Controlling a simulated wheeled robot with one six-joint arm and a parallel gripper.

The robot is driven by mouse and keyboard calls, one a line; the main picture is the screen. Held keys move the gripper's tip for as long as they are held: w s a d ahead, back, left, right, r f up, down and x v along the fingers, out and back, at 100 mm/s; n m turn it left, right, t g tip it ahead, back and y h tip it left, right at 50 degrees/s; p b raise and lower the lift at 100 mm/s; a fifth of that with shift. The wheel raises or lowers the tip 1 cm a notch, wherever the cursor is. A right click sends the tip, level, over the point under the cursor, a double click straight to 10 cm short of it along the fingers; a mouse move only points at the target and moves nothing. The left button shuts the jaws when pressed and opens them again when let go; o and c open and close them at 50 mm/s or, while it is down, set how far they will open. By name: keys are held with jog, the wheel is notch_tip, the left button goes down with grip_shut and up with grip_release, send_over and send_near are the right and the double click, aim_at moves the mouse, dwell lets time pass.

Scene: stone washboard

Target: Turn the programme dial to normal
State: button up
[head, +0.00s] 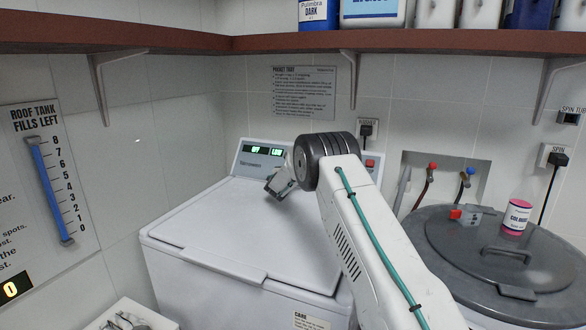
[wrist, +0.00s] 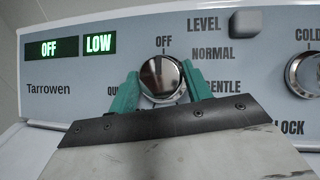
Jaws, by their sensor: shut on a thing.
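The programme dial (wrist: 162,77) is a round chrome knob on the washer's grey control panel. Around it in the wrist view are the labels OFF above, NORMAL at upper right, GENTLE at right and a partly hidden one at left starting "QU". My gripper (wrist: 160,85) has green fingers, one on each side of the dial, shut on it. The display (wrist: 55,49) reads OFF, and beside it a display (wrist: 99,44) reads LOW. In the head view my gripper (head: 279,185) is at the panel, and my arm hides the dial.
A LEVEL button (wrist: 246,23) and a second chrome knob (wrist: 303,74) are to the dial's right. The white washer lid (head: 220,225) is closed and clear. A brown shelf (head: 420,41) runs above.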

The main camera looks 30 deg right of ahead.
jog(key=shift+m+h, duration=0.3)
jog(key=shift+m, duration=0.1)
jog(key=m+g+h, duration=0.1)
jog(key=m, duration=0.2)
jog(key=m+g+h, duration=0.1)
jog(key=m+g, duration=0.1)
jog(key=m, duration=0.1)
jog(key=shift+w+a+g+h, duration=0.15)
jog(key=shift+g+h, duration=0.15)
jog(key=m+g, duration=0.2)
jog(key=m, duration=0.1)
jog(key=m+g+h, duration=0.1)
jog(key=m+g, duration=0.1)
jog(key=m, duration=0.1)
jog(key=shift+w+m, duration=0.1)
jog(key=shift+m, duration=0.2)
jog(key=shift+g, duration=0.3)
jog(key=o, duration=1)
